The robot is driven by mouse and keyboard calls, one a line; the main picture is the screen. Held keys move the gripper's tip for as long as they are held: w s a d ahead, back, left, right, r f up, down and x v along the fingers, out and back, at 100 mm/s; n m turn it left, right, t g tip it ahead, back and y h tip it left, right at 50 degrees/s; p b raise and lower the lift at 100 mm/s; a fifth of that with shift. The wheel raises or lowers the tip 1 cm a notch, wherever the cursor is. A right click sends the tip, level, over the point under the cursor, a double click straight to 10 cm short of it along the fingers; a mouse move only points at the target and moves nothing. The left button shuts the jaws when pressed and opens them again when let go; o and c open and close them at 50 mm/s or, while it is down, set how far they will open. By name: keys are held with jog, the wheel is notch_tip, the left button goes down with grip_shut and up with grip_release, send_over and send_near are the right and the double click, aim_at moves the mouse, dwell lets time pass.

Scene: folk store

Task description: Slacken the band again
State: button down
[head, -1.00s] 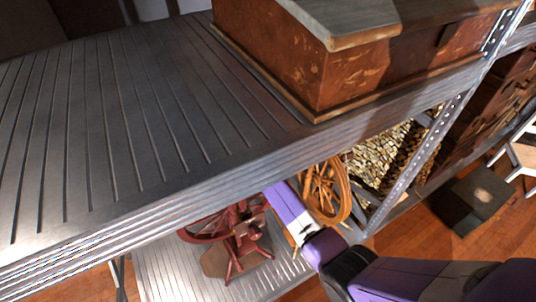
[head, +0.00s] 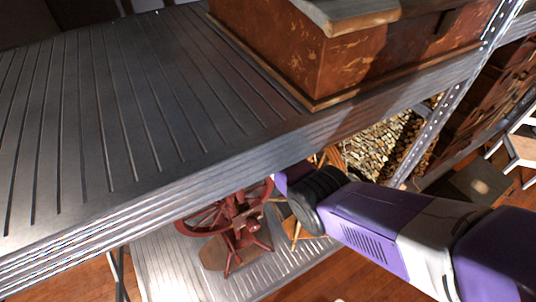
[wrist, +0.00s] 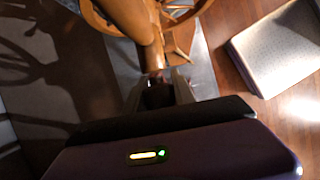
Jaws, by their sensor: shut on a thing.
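A light-wood spinning wheel (head: 297,230) stands on the lower metal shelf, mostly hidden behind my arm in the head view. In the wrist view, the light-wood spinning wheel (wrist: 140,22) fills the top middle, with a thick turned wooden part running down towards my gripper. My gripper (wrist: 158,88) is shut on a small dark part at the lower end of that wood, likely a knob; its shape is mostly hidden between the fingers. The head view does not show the fingers. I cannot make out the band in either view.
A dark red spinning wheel (head: 235,225) stands on the lower shelf, left of the light-wood one. The upper metal shelf (head: 120,120) hangs over both and carries a painted chest (head: 340,65). Stacked firewood (head: 385,140) lies behind. A pale flat-topped object (wrist: 275,45) is at right in the wrist view.

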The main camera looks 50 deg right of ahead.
jog(key=shift+s+f, duration=0.1)
dwell(0.3)
jog(key=c, duration=1)
grip_release()
jog(key=shift+c, duration=0.2)
jog(key=v, duration=0.8)
jog(key=shift+b, duration=0.3)
jog(key=shift+d, duration=0.1)
